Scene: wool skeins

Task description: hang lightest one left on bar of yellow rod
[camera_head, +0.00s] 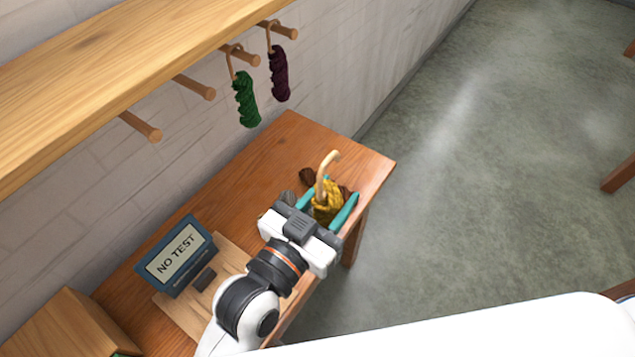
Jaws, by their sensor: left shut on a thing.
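My left gripper (331,194), with teal fingers, is shut on a mustard-yellow skein (328,206) over the far end of the wooden table. A pale tan hook or loop (325,168) rises above the skein. A green skein (246,99) and a dark purple skein (279,74) hang by tan loops from wooden pegs under the shelf. Two nearer pegs, one (194,87) beside the green skein's peg and one (142,127) farther left, are bare. All pegs look brown; I see no clearly yellow rod. My right gripper is not in view.
The wooden table (285,135) stands below the shelf (110,75). Something brown (307,177) lies behind the held skein, partly hidden. A blue-framed "NO TEST" sign (177,256) stands by a wooden board (232,250). A wooden box (75,325) is at lower left.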

